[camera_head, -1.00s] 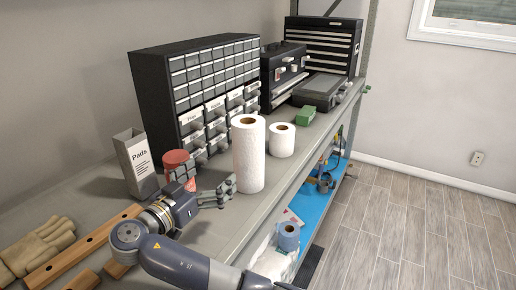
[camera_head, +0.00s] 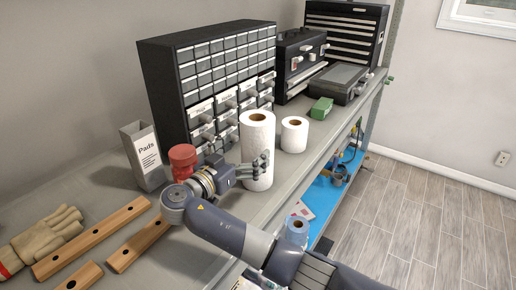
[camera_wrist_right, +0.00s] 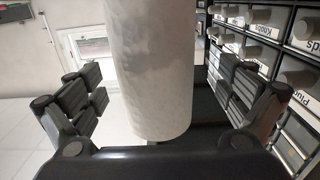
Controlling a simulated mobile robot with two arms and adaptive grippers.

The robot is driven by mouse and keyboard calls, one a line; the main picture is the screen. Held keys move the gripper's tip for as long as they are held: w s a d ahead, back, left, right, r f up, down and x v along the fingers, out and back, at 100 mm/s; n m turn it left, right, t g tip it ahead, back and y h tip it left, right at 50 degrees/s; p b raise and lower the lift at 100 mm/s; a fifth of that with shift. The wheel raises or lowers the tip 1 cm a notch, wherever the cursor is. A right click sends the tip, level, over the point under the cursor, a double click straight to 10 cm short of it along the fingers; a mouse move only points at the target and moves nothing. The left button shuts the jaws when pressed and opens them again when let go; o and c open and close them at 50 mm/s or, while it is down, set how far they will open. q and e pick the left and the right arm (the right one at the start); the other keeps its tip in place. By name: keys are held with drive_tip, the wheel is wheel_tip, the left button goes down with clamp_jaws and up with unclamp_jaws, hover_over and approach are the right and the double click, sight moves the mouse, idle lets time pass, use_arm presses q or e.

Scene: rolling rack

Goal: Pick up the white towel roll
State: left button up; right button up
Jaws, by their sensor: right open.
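A tall white towel roll (camera_head: 257,135) stands upright on the grey rack top. A shorter white roll (camera_head: 294,136) stands just behind it to the right. My right gripper (camera_head: 240,160) is open at the tall roll's lower part, with one finger in front of the roll. In the right wrist view, the tall roll (camera_wrist_right: 155,70) stands between the two spread fingers, with gaps on both sides. The far finger is partly hidden in the head view. My left gripper is not in view.
A black drawer cabinet (camera_head: 190,75) stands close behind the gripper. A red container (camera_head: 183,160) and a Pads box (camera_head: 142,155) are to the left. Gloves (camera_head: 45,240) and wooden bars (camera_head: 95,238) lie at the front left. A blue roll (camera_head: 296,232) is on the lower shelf.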

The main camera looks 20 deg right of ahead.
drive_tip(key=d+p, duration=0.1)
drive_tip(key=w+d+p, duration=0.1)
drive_tip(key=w+d, duration=0.1)
drive_tip(key=shift+d+r+p, duration=0.25)
drive_tip(key=shift+r+p, duration=0.15)
drive_tip(key=shift+w+d+f, duration=0.25)
drive_tip(key=shift+d, duration=0.15)
drive_tip(key=shift+a, duration=0.1)
drive_tip(key=c, duration=1.3)
